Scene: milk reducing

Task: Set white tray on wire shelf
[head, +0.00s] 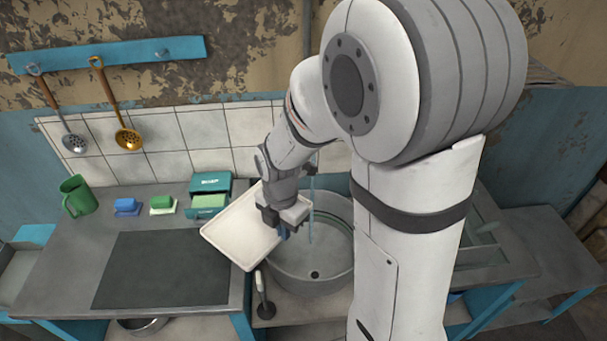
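The white tray (236,233) is a shallow rectangle with a raised rim. It is tilted in the picture and spans the gap between the counter's right edge and the round sink. My gripper (284,232) is at the tray's right side, with its fingers at the rim, and appears shut on it. The fingertips are small and partly hidden by the gripper body. I cannot clearly identify a wire shelf; a grey slatted or framed structure (480,256) shows at the right, partly hidden behind my arm.
A round metal sink (325,283) lies right of the tray. The counter holds a dark mat (160,270), a green mug (77,196), sponges (162,205) and a teal box (210,185). A black-headed utensil (264,308) is near the sink. Ladles (128,138) hang on the wall.

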